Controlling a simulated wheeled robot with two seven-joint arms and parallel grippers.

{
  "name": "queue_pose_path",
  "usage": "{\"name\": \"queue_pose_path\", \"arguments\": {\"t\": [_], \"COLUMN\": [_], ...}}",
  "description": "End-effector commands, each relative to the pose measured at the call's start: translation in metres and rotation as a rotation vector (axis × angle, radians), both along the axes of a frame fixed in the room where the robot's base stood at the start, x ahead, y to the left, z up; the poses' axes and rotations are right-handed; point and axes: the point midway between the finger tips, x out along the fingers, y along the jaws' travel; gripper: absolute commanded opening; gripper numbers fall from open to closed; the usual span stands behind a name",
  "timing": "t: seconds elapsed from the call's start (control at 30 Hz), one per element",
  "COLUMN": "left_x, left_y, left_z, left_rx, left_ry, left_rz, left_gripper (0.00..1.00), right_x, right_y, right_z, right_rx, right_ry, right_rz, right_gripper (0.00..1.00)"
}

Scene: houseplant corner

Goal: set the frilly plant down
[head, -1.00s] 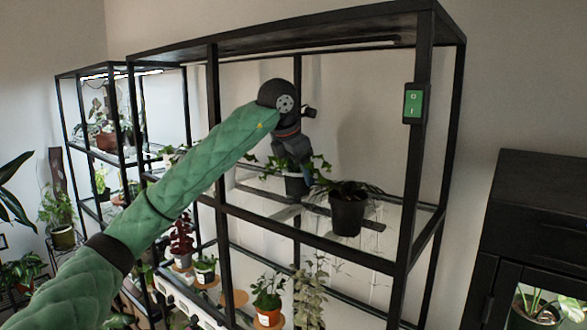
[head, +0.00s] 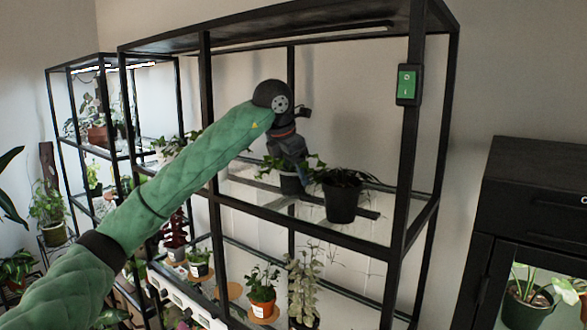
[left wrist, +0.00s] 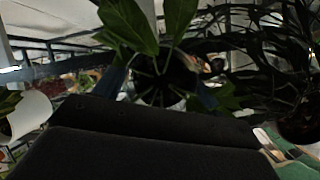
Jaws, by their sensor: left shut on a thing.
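The frilly plant, a leafy green plant in a small grey pot (head: 291,185), is in my left gripper (head: 290,170) on the rack's upper level. My left gripper is shut on it from above. In the left wrist view the plant's broad leaves (left wrist: 135,22) rise between the fingers (left wrist: 160,88), and its pot is mostly hidden in shadow. The pot's base is at or just over the upper shelf (head: 240,188); I cannot tell if it touches. My right gripper is not in view.
A dark pot (head: 341,203) with a drooping plant stands close on the right of the held plant. Black rack posts (head: 407,150) and a front rail (head: 300,232) frame the shelf. Several potted plants stand on the lower level. A black cabinet (head: 535,190) is at the right.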

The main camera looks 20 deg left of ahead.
Motion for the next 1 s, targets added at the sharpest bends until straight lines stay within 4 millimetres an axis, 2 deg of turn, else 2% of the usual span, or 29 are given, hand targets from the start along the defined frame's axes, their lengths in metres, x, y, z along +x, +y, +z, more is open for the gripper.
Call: {"name": "queue_pose_path", "arguments": {"t": [0.87,0.9,1.0], "left_x": [0.0000,-0.0001,0.0000], "left_y": [-0.0001,-0.0002,-0.0001], "left_z": [-0.0056,-0.0051,-0.0049], "left_rx": [-0.001,-0.001,-0.001], "left_ry": [-0.001,-0.001,-0.001], "left_rz": [0.000,0.000,0.000], "left_gripper": [0.25,0.74,0.94], "right_x": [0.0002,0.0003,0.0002], "right_y": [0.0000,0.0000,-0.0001], "right_z": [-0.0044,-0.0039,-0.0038], "right_rx": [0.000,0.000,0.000], "right_ry": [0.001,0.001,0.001], "right_rz": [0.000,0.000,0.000], "right_gripper": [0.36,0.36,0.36]}}
